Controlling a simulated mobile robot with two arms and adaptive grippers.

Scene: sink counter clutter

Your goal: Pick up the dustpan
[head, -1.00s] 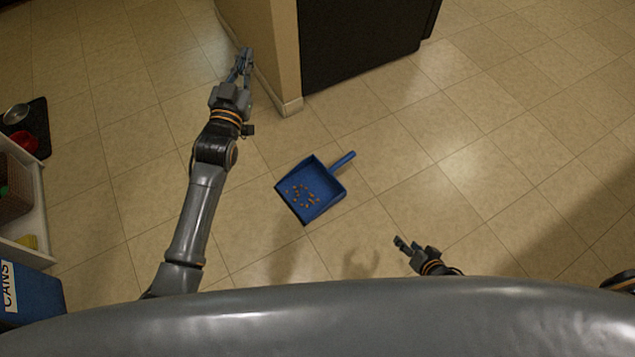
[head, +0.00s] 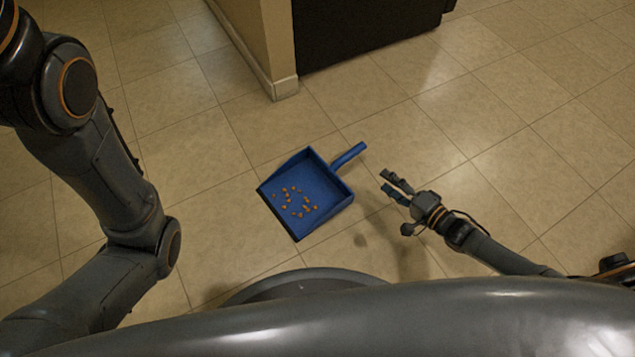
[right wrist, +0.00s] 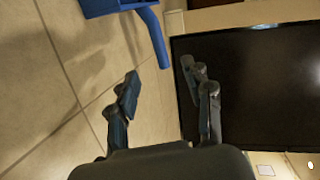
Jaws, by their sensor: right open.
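A blue dustpan (head: 327,191) lies on the tiled floor with several small orange-brown bits in its pan. Its handle (head: 349,156) points up and to the right. My right gripper (head: 391,184) is open and empty, to the right of the dustpan and apart from it, with its fingers pointing toward the handle side. In the right wrist view the dustpan's handle (right wrist: 154,38) shows beyond the open fingers (right wrist: 160,88), with part of the pan at the top. My left arm fills the left of the head view; its gripper is out of the picture.
A beige wall corner (head: 272,50) with a baseboard stands behind the dustpan. A dark appliance (head: 365,28) is to its right. The tiled floor (head: 500,130) around the dustpan is clear.

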